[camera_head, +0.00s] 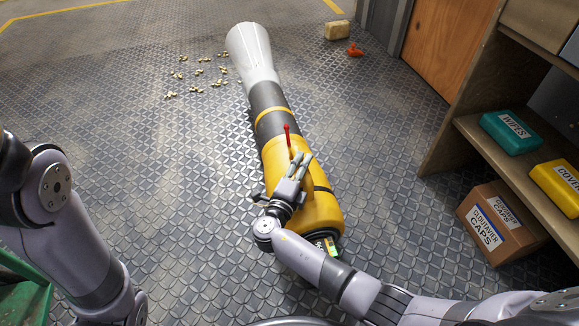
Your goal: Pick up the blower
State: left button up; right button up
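The blower (275,122) is a long tube with a white flared nozzle, a black and yellow body and a red lever on top. It appears in front of me at the middle of the head view, its nozzle pointing away. My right gripper (300,163) is over the yellow rear part of the blower, its fingers pointing away from me. The fingers look close together, and I cannot tell whether they grip anything or touch the body. The gripper hides part of the yellow body. Only links of my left arm show at the left; its gripper is out of view.
Several small pale pieces (200,72) lie on the metal floor left of the nozzle. A wooden shelf (447,150) with boxes stands at the right. A green bin edge (25,295) shows lower left.

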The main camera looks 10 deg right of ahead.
grip_shut()
dwell(0.4)
jog(key=shift+w+r, duration=0.1)
jog(key=shift+r, duration=0.1)
jog(key=shift+r, duration=0.1)
